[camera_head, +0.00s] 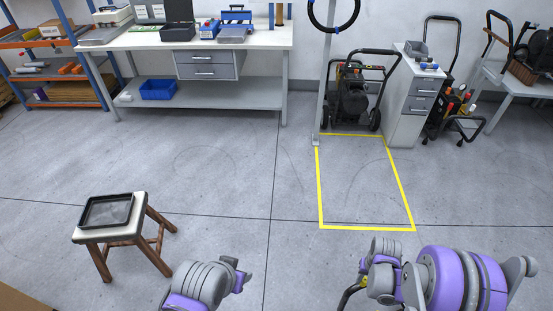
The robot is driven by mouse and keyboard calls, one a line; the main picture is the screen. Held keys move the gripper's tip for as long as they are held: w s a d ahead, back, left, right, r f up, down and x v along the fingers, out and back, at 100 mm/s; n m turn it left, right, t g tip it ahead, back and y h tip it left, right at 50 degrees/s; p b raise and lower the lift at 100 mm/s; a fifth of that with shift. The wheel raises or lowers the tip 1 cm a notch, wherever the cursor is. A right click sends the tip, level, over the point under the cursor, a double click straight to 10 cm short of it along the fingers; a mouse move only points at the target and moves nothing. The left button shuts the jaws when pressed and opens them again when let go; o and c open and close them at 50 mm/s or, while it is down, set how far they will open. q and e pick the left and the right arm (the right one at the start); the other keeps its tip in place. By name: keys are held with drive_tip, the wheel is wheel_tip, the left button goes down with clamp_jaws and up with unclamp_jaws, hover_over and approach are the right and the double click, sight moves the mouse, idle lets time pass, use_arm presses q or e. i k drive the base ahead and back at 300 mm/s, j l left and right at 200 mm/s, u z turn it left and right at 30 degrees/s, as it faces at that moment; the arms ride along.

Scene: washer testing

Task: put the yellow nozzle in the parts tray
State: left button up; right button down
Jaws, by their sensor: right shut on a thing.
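The black parts tray (128,222) lies on a small stool at the lower left, and it looks empty. A small yellow and black piece (362,281), apparently the yellow nozzle, shows at my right gripper (366,272) at the bottom right. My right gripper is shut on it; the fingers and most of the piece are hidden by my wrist. My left gripper (239,271) is at the bottom centre, to the right of the stool, with its fingers apart and nothing visible between them.
The stool (95,236) has a pale top and wooden legs. A yellow floor outline (365,228) lies ahead, with a pressure washer (352,95) behind it. A workbench (150,43) stands at the back left, a drawer cabinet (408,110) at the right. The floor between is clear.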

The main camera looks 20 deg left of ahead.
sight(109, 213)
drive_tip(key=j+u, duration=0.4)
drive_tip(key=i+j+u, duration=0.15)
drive_tip(key=j+u, duration=0.2)
drive_tip(key=i+j+u, duration=0.15)
drive_tip(key=j, duration=0.15)
drive_tip(key=j+u, duration=0.2)
drive_tip(key=j, duration=0.15)
drive_tip(key=i+j+u, duration=0.25)
drive_tip(key=i+j, duration=0.2)
drive_tip(key=j, duration=0.2)
drive_tip(key=i+j+u, duration=0.1)
drive_tip(key=i+j, duration=0.2)
drive_tip(key=j, duration=0.2)
drive_tip(key=i+j, duration=0.5)
drive_tip(key=j, duration=0.25)
drive_tip(key=i+j, duration=0.25)
drive_tip(key=j, duration=0.1)
